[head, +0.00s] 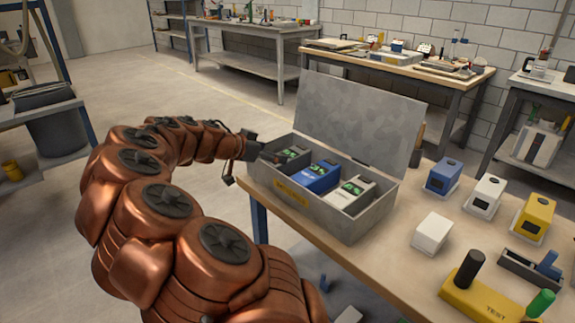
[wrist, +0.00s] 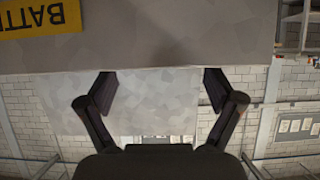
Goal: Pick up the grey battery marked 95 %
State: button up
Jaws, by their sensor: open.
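An open grey metal box (head: 325,222) stands on the workbench with its lid raised at the back. Inside are a dark grey battery (head: 292,156) at the left, a blue battery (head: 319,177) in the middle and a pale battery (head: 349,192) at the right. Each shows a small green display; I cannot read any percentage. My gripper (head: 253,147) is at the box's left end, apart from the batteries. In the wrist view my gripper (wrist: 159,78) is open and empty, facing the box's wall (wrist: 165,35) and lid (wrist: 125,98), upside down. No battery shows there.
The box's yellow label (wrist: 38,17) shows at the wrist view's upper left. Right of the box stand a white block (head: 432,232), blue, white and yellow devices (head: 536,217), and a yellow test unit (head: 480,300). The raised lid (head: 355,120) blocks the back.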

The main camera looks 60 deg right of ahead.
jog(key=shift+x, duration=2.6)
grip_shut()
